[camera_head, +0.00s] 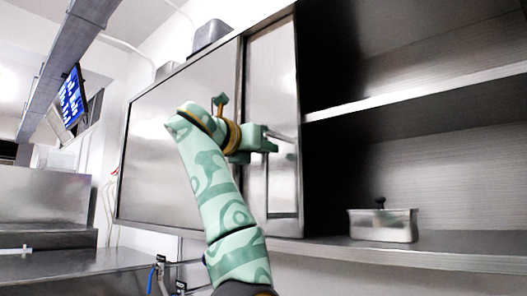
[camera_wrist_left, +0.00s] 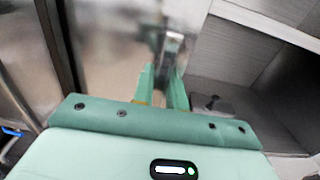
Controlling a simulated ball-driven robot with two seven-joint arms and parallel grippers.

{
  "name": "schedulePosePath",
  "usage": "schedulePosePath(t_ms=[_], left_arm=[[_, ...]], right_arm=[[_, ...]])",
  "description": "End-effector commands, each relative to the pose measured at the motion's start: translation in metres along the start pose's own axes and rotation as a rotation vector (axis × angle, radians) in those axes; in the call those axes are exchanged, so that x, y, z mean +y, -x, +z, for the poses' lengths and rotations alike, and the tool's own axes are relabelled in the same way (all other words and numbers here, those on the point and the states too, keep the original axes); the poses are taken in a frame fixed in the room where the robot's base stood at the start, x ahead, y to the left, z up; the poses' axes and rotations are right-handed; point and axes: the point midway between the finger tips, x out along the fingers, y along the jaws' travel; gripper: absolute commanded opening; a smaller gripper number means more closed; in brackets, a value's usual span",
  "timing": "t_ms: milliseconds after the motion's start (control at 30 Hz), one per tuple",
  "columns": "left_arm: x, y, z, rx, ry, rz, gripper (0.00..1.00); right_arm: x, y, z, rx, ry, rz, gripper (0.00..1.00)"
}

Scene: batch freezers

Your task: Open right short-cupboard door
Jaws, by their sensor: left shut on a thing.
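The right short-cupboard door (camera_head: 271,75) is a shiny steel panel, showing as a narrow upright strip beside the wider steel door panel (camera_head: 165,105). To its right the cupboard is open, with its inside in view. My left gripper (camera_head: 273,141) is shut on the door's upright bar handle (camera_head: 268,195), partly hidden behind the fingers. In the left wrist view my left gripper (camera_wrist_left: 163,88) points at the steel door, and the handle (camera_wrist_left: 171,45) shows at and beyond the fingertips. My right gripper is not in view.
Inside the open part are a middle shelf (camera_head: 420,96) and a bottom shelf (camera_head: 430,254). A lidded steel container (camera_head: 383,226) stands on the bottom shelf. A blue screen (camera_head: 71,98) hangs at the left, above steel counters (camera_head: 45,212).

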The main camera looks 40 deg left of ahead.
Motion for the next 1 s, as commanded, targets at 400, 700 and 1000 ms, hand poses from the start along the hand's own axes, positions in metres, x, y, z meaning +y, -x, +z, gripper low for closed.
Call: schedulePosePath(t_ms=[400, 700, 1000], left_arm=[[0.044, -0.001, -0.002, 0.007, 0.004, 0.003, 0.0], [0.049, -0.001, -0.003, 0.006, 0.004, 0.003, 0.0], [0.048, -0.001, -0.003, 0.005, 0.003, 0.002, 0.36]], right_arm=[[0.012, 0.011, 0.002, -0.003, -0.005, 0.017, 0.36], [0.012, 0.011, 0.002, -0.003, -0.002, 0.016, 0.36], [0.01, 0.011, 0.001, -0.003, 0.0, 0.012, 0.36]])
